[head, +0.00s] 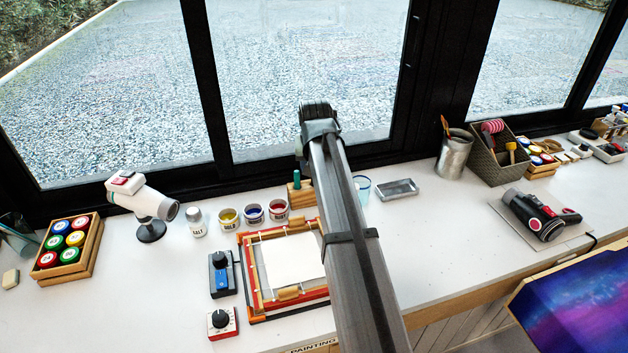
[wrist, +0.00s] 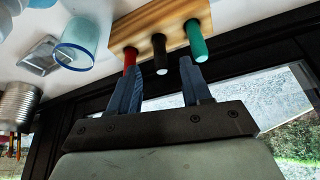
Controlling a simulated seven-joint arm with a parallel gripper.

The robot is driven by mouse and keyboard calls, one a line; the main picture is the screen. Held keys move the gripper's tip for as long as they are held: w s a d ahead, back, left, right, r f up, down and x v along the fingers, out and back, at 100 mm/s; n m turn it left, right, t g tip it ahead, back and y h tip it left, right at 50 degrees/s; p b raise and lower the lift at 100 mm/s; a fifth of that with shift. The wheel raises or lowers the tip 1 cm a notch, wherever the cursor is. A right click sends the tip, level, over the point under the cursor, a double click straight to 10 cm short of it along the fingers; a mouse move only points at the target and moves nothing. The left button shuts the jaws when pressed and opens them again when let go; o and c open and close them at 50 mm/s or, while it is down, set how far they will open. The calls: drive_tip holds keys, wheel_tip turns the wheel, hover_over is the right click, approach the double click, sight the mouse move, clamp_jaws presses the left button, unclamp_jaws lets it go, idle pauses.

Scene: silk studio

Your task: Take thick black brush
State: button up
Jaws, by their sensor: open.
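In the wrist view a wooden holder (wrist: 150,20) carries three upright handles in a row: a red one (wrist: 129,58), a thick black one in the middle (wrist: 160,48) and a teal one (wrist: 196,42). The black handle is the thick black brush; its bristles are not visible. My gripper (wrist: 159,66) is open and empty, its blue-grey fingers on either side of the black handle in the picture, near the red and teal handles. Contact cannot be told. In the head view the holder (head: 302,196) and teal handle (head: 296,179) show beside my arm, which hides the black brush.
A glass (wrist: 78,44) and a metal tray (wrist: 38,54) stand near the holder. Paint jars (head: 254,213) and a framed screen (head: 253,262) lie close by in the head view. The window frame (head: 375,155) rises behind.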

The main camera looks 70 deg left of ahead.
drive_tip(key=x, duration=0.5)
drive_tip(key=shift+a+r, duration=0.1)
drive_tip(key=shift+a, duration=0.05)
clamp_jaws()
